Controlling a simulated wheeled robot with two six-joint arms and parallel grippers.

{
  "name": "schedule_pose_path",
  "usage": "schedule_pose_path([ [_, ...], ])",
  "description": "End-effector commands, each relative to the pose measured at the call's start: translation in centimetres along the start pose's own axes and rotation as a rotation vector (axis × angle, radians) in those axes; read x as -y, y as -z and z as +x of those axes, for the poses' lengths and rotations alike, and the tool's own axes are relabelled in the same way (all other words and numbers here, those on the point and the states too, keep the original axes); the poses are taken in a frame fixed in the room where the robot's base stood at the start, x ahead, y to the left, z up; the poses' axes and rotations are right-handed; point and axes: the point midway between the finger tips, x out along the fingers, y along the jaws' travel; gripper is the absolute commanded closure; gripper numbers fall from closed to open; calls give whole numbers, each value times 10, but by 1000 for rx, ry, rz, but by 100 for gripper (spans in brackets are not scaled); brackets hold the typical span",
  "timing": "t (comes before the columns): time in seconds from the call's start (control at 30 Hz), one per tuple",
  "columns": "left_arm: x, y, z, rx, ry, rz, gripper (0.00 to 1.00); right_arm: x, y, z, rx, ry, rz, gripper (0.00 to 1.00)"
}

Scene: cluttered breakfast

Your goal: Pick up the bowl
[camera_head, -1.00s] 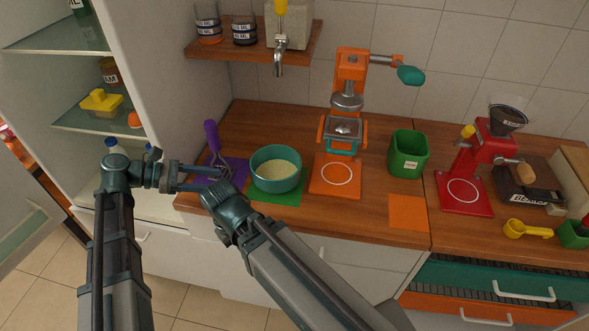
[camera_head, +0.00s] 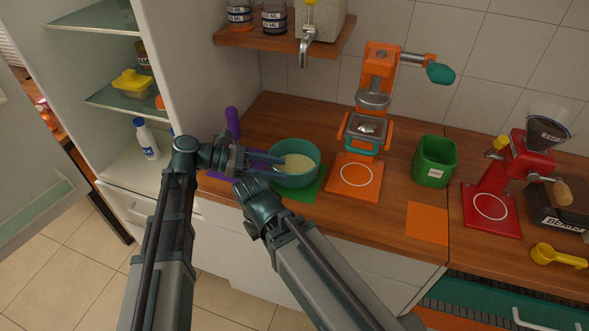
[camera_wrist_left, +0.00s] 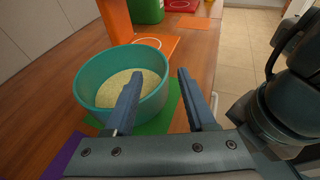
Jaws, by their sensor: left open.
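The teal bowl (camera_head: 308,183) with pale yellow contents stands upright on a green mat (camera_head: 313,192) near the counter's front edge. My left gripper (camera_head: 282,169) is open at the bowl's left side. In the left wrist view, the bowl (camera_wrist_left: 88,85) lies ahead of the left gripper (camera_wrist_left: 165,88). One finger overlaps the bowl's inside and the other is outside its near right rim; contact cannot be told. My right arm's end (camera_head: 258,198) is close in front of the bowl and left gripper, and its jaws cannot be made out.
An orange press (camera_head: 372,120) stands right of the bowl, with a green container (camera_head: 435,162) farther right. A purple mat and upright purple handle (camera_head: 232,122) are to the left. The open shelf cabinet holds a milk bottle (camera_head: 146,140).

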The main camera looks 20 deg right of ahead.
Motion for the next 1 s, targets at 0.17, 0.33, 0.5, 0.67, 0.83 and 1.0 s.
schedule_pose_path([
  [0.17,0,0,7,0,0,0,44,0,0,2,0,0,0,100],
  [0.33,1,1,10,0,0,0,44,0,0,4,0,0,0,100],
  [0.5,4,5,28,0,3,2,44,1,1,13,0,0,0,100],
  [0.67,5,5,51,0,2,1,44,2,1,20,0,0,0,100],
  [0.83,5,4,59,0,0,0,44,2,1,21,0,0,0,100],
  [1.0,5,3,58,0,0,0,51,2,1,20,0,0,0,100],
])
